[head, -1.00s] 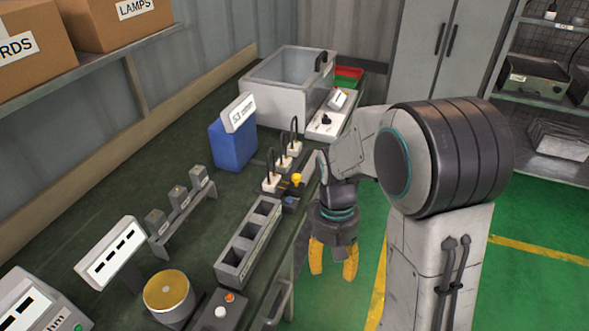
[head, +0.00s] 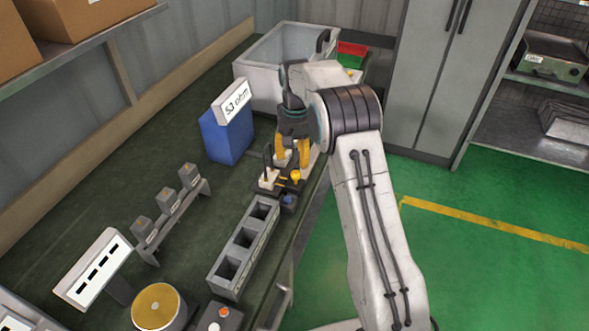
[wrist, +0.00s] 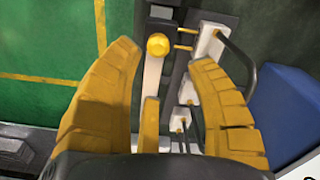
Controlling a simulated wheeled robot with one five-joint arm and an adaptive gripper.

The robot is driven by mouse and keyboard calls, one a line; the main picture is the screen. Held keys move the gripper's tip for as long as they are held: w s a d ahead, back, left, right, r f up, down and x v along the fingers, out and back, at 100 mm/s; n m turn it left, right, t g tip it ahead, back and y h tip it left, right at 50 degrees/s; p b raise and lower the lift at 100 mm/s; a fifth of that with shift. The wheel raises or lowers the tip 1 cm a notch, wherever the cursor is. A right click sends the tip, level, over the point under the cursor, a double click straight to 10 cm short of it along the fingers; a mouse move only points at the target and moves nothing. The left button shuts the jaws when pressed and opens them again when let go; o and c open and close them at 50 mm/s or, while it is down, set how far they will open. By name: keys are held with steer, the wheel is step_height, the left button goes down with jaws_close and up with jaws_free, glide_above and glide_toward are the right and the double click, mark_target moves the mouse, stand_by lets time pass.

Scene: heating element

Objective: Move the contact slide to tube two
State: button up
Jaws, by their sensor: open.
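The contact slide has a yellow knob (head: 295,176) and sits by the near white tube block (head: 268,180) on the bench. In the wrist view its round knob (wrist: 158,45) lies between my fingertips, and two yellow pins point from it toward the near tube block (wrist: 208,40). The middle tube block (wrist: 187,88) and the far one (wrist: 178,120) follow along the row, each with a black cable. My gripper (head: 292,158) is open above the row, its fingers (wrist: 163,55) spread. I cannot tell whether they touch the knob. A narrower yellow piece (wrist: 150,125) shows between them.
A blue box with a "53 ohm" sign (head: 228,135) stands left of the row. A grey open tank (head: 270,75) is behind. A grey three-slot holder (head: 243,248) is in front. Grey blocks on a rack (head: 168,208) stand left. Green floor lies right of the bench.

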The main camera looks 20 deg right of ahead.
mark_target(296, 172)
steer(key=shift+s+f, duration=0.2)
steer(key=shift+s, duration=0.1)
steer(key=shift+s+f, duration=0.1)
steer(key=shift+f, duration=0.2)
steer(key=shift+f+p, duration=0.35)
steer(key=shift+f, duration=2.7)
steer(key=shift+c, duration=0.2)
jaws_close()
